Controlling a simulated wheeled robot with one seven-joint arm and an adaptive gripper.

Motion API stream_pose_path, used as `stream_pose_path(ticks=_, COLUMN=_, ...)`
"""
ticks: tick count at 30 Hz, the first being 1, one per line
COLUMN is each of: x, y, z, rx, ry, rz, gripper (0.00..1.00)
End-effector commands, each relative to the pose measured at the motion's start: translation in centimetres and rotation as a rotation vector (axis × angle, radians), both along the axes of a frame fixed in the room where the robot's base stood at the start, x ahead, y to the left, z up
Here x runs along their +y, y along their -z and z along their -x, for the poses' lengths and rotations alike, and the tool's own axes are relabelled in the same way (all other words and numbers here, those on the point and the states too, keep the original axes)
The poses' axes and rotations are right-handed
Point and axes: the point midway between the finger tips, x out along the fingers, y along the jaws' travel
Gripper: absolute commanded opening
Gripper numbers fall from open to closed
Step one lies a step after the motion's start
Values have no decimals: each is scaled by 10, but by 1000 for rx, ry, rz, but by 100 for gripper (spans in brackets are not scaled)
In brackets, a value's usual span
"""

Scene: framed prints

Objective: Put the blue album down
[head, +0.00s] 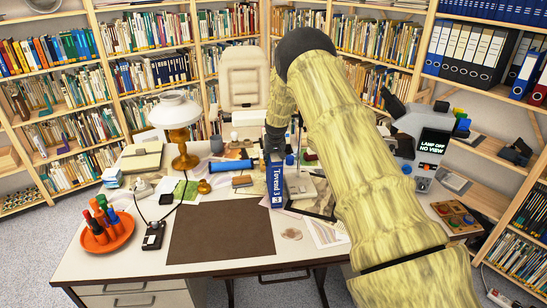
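The blue album (276,186), with a white label and lettering on its spine, is upright over the right half of the desk (130,262). Its spine faces the head camera. My gripper (274,153) points down at the album's top end and appears closed on it; the fingertips are small and partly hidden. I cannot tell whether the album's lower end touches the desk or hangs just above it.
A dark brown desk mat (221,230) lies bare left of the album. Papers (327,232) and small items crowd around it. A lamp (177,120), an orange tray (107,234) with several bottles and a black device (153,236) stand left. Bookshelves surround the desk.

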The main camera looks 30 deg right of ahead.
Motion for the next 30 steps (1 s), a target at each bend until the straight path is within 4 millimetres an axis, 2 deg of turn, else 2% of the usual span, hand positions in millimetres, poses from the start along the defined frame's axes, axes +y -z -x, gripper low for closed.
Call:
stream_pose_path(ticks=7, x=0, y=1, z=-1, rx=-2, ry=-1, rz=1, gripper=0)
stream_pose_path(ticks=8, x=0, y=2, z=0, rx=0, ry=-1, rz=0, gripper=44)
stream_pose_path(ticks=11, x=0, y=2, z=0, rx=0, ry=-1, rz=0, gripper=62)
stream_pose_path(ticks=23, x=1, y=-1, z=0, rx=0, ry=-1, rz=0, gripper=64)
stream_pose_path(ticks=30, x=4, y=-19, z=6, rx=-2, ry=-2, rz=1, gripper=64)
